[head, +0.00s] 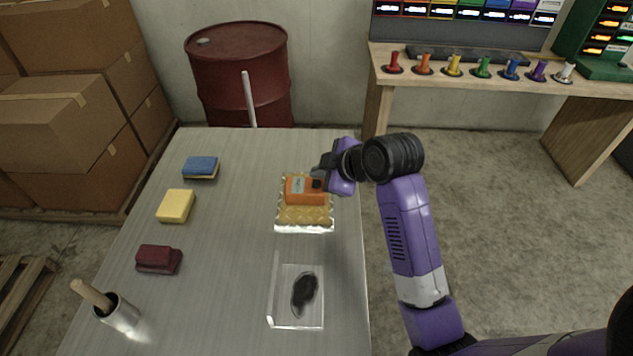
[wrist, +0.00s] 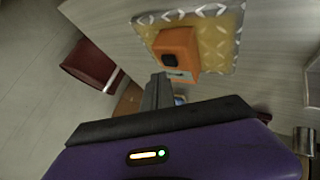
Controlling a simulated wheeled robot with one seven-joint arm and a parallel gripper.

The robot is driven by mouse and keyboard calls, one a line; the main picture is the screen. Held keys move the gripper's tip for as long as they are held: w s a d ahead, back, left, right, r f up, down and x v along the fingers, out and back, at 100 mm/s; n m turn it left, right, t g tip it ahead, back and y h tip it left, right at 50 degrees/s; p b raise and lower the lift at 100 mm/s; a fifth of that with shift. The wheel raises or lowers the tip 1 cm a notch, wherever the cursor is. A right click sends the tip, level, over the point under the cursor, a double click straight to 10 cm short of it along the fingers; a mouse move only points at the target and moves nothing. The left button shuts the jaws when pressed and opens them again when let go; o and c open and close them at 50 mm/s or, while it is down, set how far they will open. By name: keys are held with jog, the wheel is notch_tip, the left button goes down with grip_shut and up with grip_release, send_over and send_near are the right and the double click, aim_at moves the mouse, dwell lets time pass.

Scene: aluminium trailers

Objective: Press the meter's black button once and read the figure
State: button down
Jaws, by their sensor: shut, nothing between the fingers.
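The orange meter (head: 304,197) lies on a yellow patterned pad (head: 287,214) near the table's right side. In the wrist view the meter (wrist: 182,42) shows its black button (wrist: 170,60) and a small pale screen (wrist: 180,76). The screen's figure is too small to read. My gripper (head: 318,173) is shut and empty, close to the meter's far right corner. In the wrist view its fingertips (wrist: 158,78) lie just beside the button in the picture. I cannot tell whether they touch the meter.
A blue sponge (head: 201,167), a yellow block (head: 175,206), a dark red block (head: 159,259) and a metal cup (head: 122,315) stand on the left. A clear tray (head: 281,313) with a dark patch lies nearer. A red drum (head: 240,75) stands behind the table.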

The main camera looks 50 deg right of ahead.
aim_at(319, 185)
jog(key=shift+f, duration=0.15)
jog(key=shift+f, duration=0.3)
jog(key=shift+f+b, duration=0.35)
jog(key=shift+f, duration=0.1)
dwell(0.9)
jog(key=shift+r, duration=0.15)
dwell(0.3)
jog(key=shift+r+p, duration=0.8)
jog(key=shift+p, duration=0.2)
notch_tip(319, 185, up, 5)
jog(key=p, duration=0.5)
dwell(0.5)
